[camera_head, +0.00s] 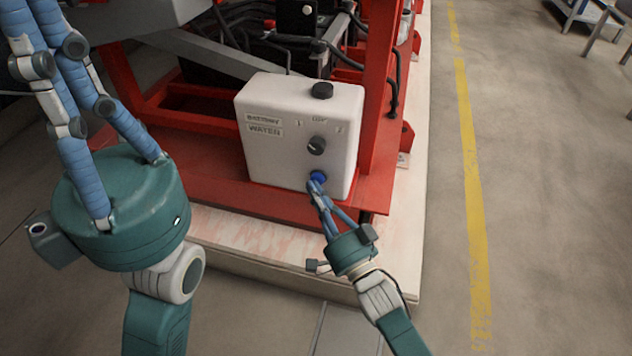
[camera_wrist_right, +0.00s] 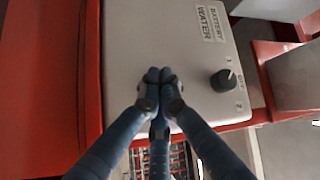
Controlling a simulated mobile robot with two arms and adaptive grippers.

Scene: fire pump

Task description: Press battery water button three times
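The white battery water box (camera_head: 285,105) sits on the red frame, with a "BATTERY WATER" label on its front. It carries a black knob on the front, a black cap on top and a blue button (camera_head: 318,176) low on the front. My right gripper (camera_head: 315,184) has its fingertips together at the blue button; I cannot tell whether they touch or press it. In the right wrist view the closed fingertips (camera_wrist_right: 160,77) are in front of the box (camera_wrist_right: 185,55) and hide the button. My left gripper (camera_head: 45,55) is raised at the left, its fingertips partly outside the picture.
The red pump frame (camera_head: 210,170) with black hoses surrounds the box and stands on a pale plinth (camera_head: 260,245). Open floor with a yellow line (camera_head: 470,170) lies to the right. A metal table or rack (camera_head: 590,15) stands at the far top right.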

